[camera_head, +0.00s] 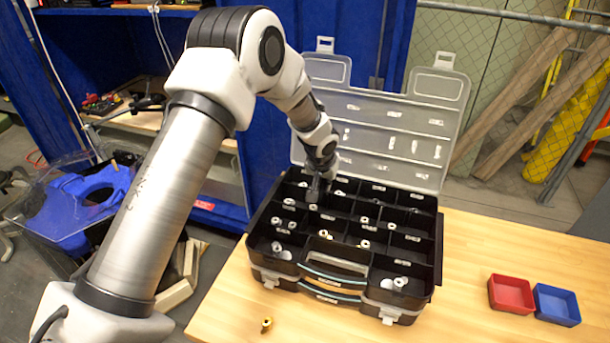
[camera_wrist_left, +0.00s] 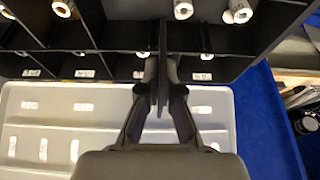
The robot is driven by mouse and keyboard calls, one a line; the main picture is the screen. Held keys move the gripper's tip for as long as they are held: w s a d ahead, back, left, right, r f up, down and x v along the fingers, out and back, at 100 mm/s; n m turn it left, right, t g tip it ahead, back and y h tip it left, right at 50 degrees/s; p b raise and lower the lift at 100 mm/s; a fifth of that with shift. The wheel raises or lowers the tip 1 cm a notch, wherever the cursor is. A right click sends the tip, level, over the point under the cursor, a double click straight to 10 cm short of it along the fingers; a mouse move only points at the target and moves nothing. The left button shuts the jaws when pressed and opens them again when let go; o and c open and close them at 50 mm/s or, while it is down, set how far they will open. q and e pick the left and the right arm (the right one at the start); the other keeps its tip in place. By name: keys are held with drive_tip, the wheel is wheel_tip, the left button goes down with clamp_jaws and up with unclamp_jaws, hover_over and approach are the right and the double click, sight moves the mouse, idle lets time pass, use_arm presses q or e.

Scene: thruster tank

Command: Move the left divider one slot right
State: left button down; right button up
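The black organizer case (camera_head: 262,258) stands open on the wooden table, its inside split into compartments by black walls and dividers. My left gripper (camera_head: 316,192) reaches down into the back left part of the case. In the left wrist view my left gripper (camera_wrist_left: 161,75) has its fingers close together on both sides of a thin dark upright plate, the divider (camera_wrist_left: 162,45). The divider stands upright between the fingertips. Its lower edge is hidden, so I cannot tell whether it sits in a slot. My right gripper is out of view.
The clear lid (camera_head: 385,120) stands raised behind the case and also shows in the left wrist view (camera_wrist_left: 60,120). Small fittings lie in several compartments. A red bin (camera_head: 511,294) and a blue bin (camera_head: 557,305) stand at right. A brass fitting (camera_head: 267,324) lies in front.

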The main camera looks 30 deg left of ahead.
sight(327, 196)
use_arm(q)
drive_tip(key=shift+w+d+f+b, duration=0.1)
drive_tip(key=shift+d+f+b, duration=0.2)
drive_tip(key=shift+f, duration=0.15)
drive_tip(key=shift+d+f+b, duration=0.25)
drive_tip(key=shift+f+b, duration=0.05)
drive_tip(key=shift+f, duration=0.15)
drive_tip(key=shift+a+f+b, duration=0.1)
drive_tip(key=shift+f+b, duration=0.1)
drive_tip(key=shift+b, duration=0.15)
idle(0.7)
drive_tip(key=shift+f+b, duration=0.7)
drive_tip(key=shift+b, duration=0.1)
drive_tip(key=shift+f, duration=0.1)
drive_tip(key=shift+f+b, duration=0.5)
drive_tip(key=shift+b, duration=0.15)
